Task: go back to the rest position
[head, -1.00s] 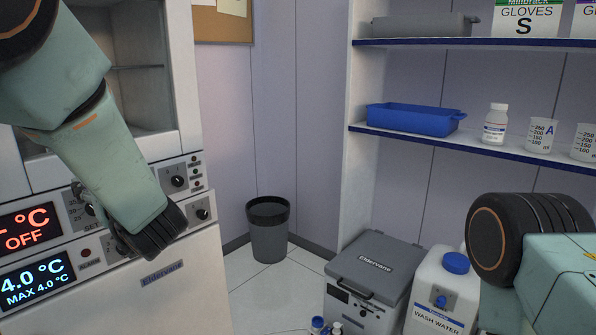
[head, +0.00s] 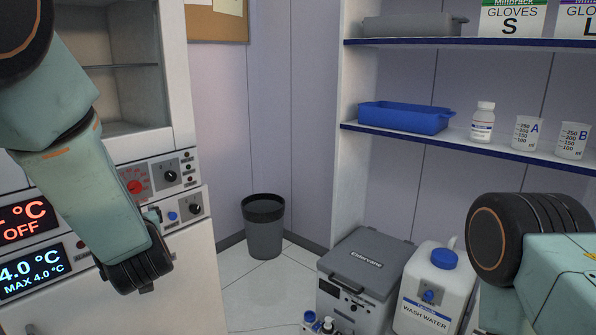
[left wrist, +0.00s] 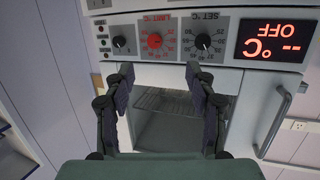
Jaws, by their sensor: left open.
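My left arm comes in from the left of the head view, in front of the white incubator (head: 175,290). Its gripper is largely hidden behind the wrist there. In the left wrist view the left gripper (left wrist: 157,85) is open, with two dark fingers wide apart and nothing between them. Beyond the fingers, upside down in that view, are the control panel with a red dial (left wrist: 155,41) and a lit red display (left wrist: 275,40). I cannot tell that the fingers touch anything. My right arm shows at the lower right of the head view; its gripper is out of frame.
A grey bin (head: 264,228) stands in the corner. A grey cool box (head: 362,275) and a wash water canister (head: 434,290) stand on the floor. The shelf holds a blue tray (head: 404,117), a bottle (head: 483,122) and beakers (head: 527,133). Floor before the bin is clear.

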